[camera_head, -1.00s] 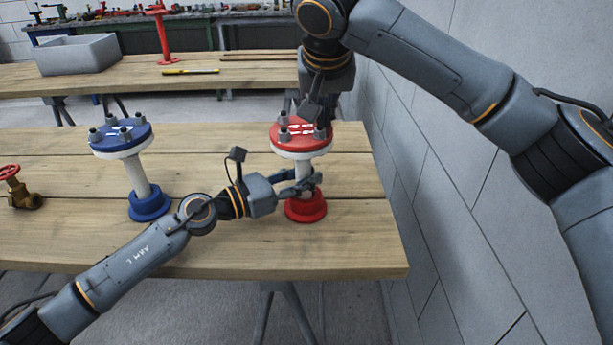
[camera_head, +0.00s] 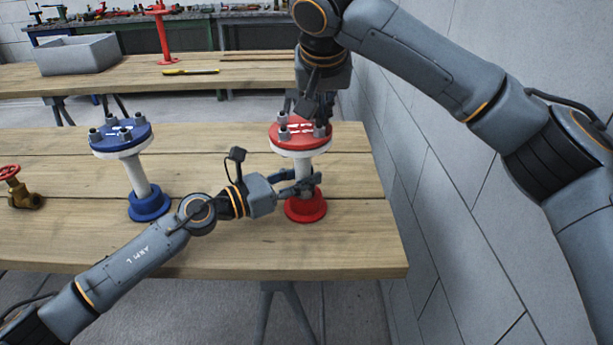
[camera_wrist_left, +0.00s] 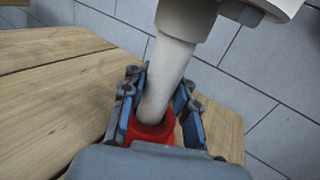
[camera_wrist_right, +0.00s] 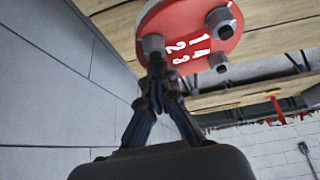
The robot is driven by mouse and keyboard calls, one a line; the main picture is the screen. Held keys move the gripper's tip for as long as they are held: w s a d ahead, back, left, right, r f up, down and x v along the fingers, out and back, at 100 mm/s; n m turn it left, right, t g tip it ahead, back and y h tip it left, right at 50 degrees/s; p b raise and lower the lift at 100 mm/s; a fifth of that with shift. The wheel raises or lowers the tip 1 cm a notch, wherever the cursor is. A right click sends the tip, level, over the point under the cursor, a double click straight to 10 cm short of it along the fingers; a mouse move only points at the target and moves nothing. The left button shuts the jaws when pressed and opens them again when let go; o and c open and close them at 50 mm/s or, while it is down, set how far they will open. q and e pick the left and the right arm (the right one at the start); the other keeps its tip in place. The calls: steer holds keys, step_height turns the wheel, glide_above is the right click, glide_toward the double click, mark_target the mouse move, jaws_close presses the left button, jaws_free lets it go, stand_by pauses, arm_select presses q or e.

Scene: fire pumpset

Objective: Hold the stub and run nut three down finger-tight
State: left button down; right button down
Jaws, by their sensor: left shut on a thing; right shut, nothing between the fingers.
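The red-flanged stub stands upright on the near bench, with a white pipe, a red foot (camera_head: 305,208) and a red top flange (camera_head: 300,142). My left gripper (camera_head: 304,184) is shut around the white pipe (camera_wrist_left: 168,85) just above the foot. The flange top (camera_wrist_right: 184,30) has white painted numbers and grey nuts on studs. My right gripper (camera_wrist_right: 160,78) is shut and empty, its fingertips close to one grey nut (camera_wrist_right: 152,45) at the flange edge; contact is unclear. In the head view, my right gripper (camera_head: 313,108) hides part of the flange's back side.
A blue-flanged stub (camera_head: 122,138) stands left on the same bench, with a brass valve (camera_head: 22,193) at far left. A grey wall (camera_head: 440,180) stands close on the right. A grey bin (camera_head: 78,55) and another red stand (camera_head: 162,35) are on the back bench.

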steer(key=shift+w+a, duration=0.15)
steer(key=shift+a, duration=0.05)
steer(key=shift+a, duration=0.45)
steer(key=shift+a, duration=0.1)
steer(key=shift+f, duration=0.1)
stand_by(0.6)
steer(key=shift+s+a, duration=0.15)
steer(key=shift+s, duration=0.25)
steer(key=shift+s+r, duration=0.1)
steer(key=shift+r, duration=2.95)
